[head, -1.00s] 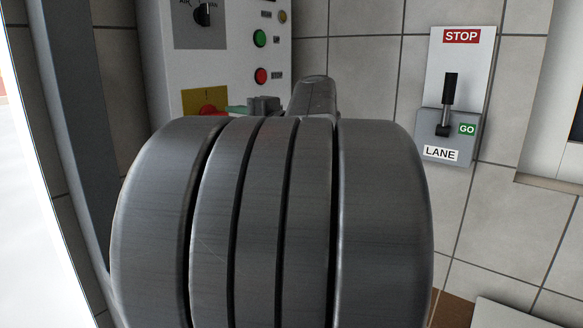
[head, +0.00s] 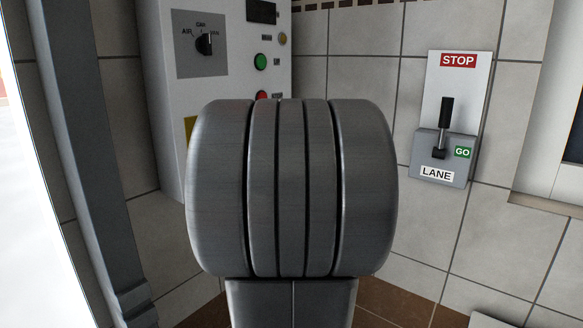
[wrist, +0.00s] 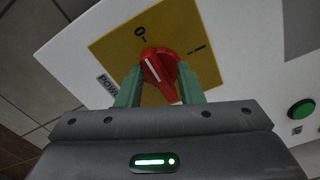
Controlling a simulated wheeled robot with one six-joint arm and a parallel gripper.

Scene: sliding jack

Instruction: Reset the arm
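In the wrist view my gripper (wrist: 160,72) has its two green fingers apart, one on each side of a red rotary knob (wrist: 158,65). The gripper looks open; yellow shows between the fingers and the knob's handle. Whether a fingertip touches the knob's rim is unclear. The knob sits on a yellow plate (wrist: 115,47) marked O and I, and its white line points towards the O. In the head view my own arm hides the gripper and the knob.
A white control box (head: 172,125) on the tiled wall carries a selector dial (head: 204,44) and a green button (head: 260,61). A grey post (head: 95,150) stands left.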

